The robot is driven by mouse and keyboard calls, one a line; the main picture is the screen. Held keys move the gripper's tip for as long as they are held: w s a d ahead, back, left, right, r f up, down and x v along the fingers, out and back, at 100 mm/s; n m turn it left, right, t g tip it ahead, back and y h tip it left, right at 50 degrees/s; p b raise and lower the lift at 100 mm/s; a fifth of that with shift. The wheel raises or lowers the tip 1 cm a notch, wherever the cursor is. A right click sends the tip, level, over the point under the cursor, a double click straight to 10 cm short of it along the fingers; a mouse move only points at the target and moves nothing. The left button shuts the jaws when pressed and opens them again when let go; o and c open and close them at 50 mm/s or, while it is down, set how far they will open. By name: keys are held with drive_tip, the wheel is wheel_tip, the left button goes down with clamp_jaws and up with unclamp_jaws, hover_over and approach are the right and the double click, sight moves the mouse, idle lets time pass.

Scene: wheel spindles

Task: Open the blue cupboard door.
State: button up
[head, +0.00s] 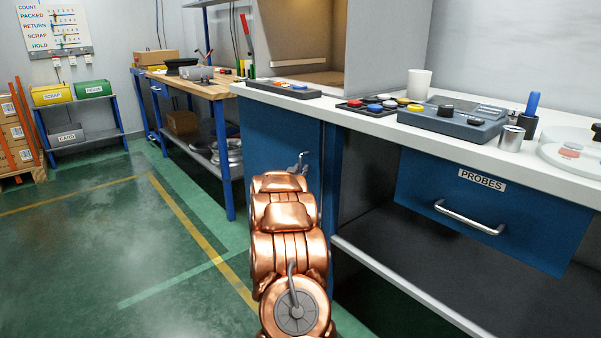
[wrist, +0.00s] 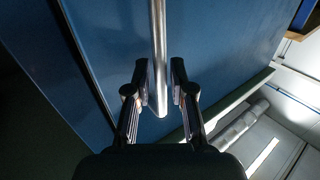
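The blue cupboard door (head: 268,133) is under the left end of the white worktop, partly hidden behind my copper arm. It looks closed in the head view. In the wrist view the blue door (wrist: 225,45) fills much of the picture, with a straight metal bar handle (wrist: 158,40) running down to the middle. My gripper (wrist: 158,72) is open, with one black finger on each side of the handle's lower end. Small gaps show between the fingers and the bar. In the head view my gripper is mostly hidden by my arm.
A blue drawer labelled PROBES (head: 480,205) is to the right, above an open lower shelf (head: 400,285). The worktop (head: 370,120) holds trays, a white cup (head: 419,84) and small parts. Green floor (head: 90,235) is clear to the left.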

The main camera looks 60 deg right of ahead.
drive_tip(key=shift+d, duration=0.15)
drive_tip(key=shift+c, duration=0.2)
clamp_jaws()
idle(0.3)
